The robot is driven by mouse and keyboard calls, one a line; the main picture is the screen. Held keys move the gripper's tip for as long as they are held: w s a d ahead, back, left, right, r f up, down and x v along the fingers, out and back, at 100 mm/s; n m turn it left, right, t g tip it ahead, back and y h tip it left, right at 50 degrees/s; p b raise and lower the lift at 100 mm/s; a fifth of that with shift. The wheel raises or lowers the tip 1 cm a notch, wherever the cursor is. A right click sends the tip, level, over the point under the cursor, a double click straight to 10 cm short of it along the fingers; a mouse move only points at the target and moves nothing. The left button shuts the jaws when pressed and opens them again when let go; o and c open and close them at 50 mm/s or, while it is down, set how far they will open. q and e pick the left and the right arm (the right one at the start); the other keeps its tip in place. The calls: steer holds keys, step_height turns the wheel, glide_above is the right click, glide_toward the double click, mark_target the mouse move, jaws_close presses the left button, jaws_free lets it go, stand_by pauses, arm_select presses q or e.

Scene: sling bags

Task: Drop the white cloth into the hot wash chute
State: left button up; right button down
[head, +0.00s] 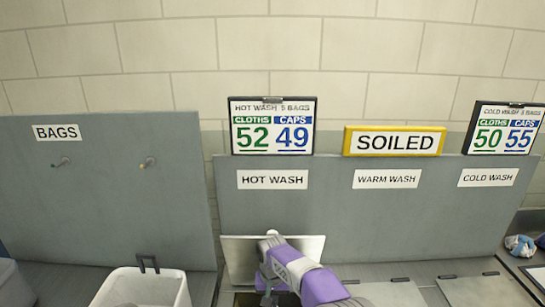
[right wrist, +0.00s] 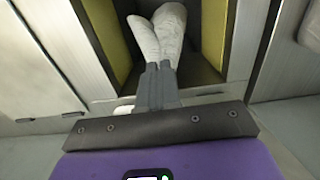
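The white cloth (right wrist: 160,35) shows in the right wrist view, bunched at the tips of my right gripper (right wrist: 158,68). The fingers are close together and pinch it. The cloth hangs in the hot wash chute (right wrist: 212,35), a dark opening with yellow inner walls. In the head view my right gripper (head: 268,290) is at the chute below the HOT WASH label (head: 272,179), in front of the raised metal lid (head: 238,258). The cloth is hidden there behind my purple and grey arm. My left gripper is not in view.
A white bin (head: 143,290) stands left of the chute. Lids under WARM WASH (head: 388,294) and COLD WASH (head: 487,290) are shut. A blue and white bundle (head: 520,245) lies at the far right. A grey back panel (head: 345,222) rises behind the chutes.

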steer(key=c, duration=1.8)
jaws_free()
steer(key=o, duration=0.5)
steer(key=shift+o, duration=0.6)
steer(key=o, duration=0.5)
steer(key=shift+o, duration=0.5)
steer(key=o, duration=0.6)
steer(key=shift+r, duration=0.2)
